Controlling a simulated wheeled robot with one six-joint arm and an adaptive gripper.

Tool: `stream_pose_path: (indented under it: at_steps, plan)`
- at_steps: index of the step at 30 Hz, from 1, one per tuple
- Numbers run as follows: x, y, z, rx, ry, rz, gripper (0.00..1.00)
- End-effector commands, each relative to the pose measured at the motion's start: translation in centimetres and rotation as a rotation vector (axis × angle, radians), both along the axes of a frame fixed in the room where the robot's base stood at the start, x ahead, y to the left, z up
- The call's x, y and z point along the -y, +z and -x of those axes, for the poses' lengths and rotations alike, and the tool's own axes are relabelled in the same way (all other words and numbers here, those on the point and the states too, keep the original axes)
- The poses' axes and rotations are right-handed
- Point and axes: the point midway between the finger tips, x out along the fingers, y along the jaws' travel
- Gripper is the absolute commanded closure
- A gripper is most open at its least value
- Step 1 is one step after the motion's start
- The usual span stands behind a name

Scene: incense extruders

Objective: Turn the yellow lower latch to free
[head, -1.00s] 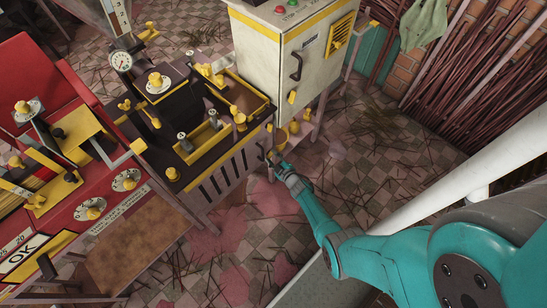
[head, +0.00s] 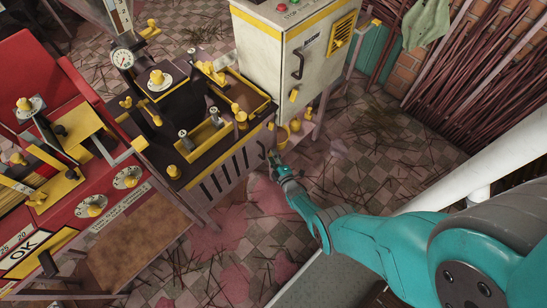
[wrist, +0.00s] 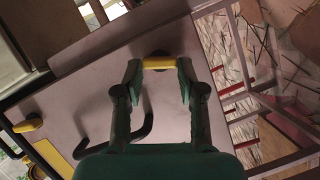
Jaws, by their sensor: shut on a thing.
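In the wrist view a yellow latch (wrist: 158,63) sits on a pale panel (wrist: 85,100). My gripper (wrist: 158,72) is shut on it, with one finger pad against each end of its bar. The bar lies across the picture between the pads. A second yellow latch (wrist: 28,125) is at the left of the same panel, apart from my gripper. In the head view my gripper (head: 272,152) is at the right end of the dark extruder machine, below the grey cabinet. The held latch cannot be made out there.
A bent black handle (wrist: 120,138) stands out from the panel close to my fingers. The grey cabinet (head: 268,50) rises behind my gripper, with yellow cups (head: 283,136) beneath it. The red machine (head: 75,200) is at the left. Open tiled floor (head: 375,150) lies to the right.

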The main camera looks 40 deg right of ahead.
Motion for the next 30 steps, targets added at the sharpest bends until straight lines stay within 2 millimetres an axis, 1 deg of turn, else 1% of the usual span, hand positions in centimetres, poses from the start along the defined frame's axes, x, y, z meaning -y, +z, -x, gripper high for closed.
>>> stream_pose_path:
  at_steps: [10,26,27,29,30]
  plan:
    - [-0.2,-0.06,-0.09,0.002,0.005,0.052,0.95]
    - [-0.24,-0.05,-0.09,0.003,0.006,0.06,0.95]
    - [-0.24,-0.05,-0.09,0.002,0.006,0.061,0.56]
    - [-0.22,-0.05,-0.09,0.003,0.006,0.06,0.41]
    - [-0.2,-0.06,-0.08,0.003,0.005,0.06,0.35]
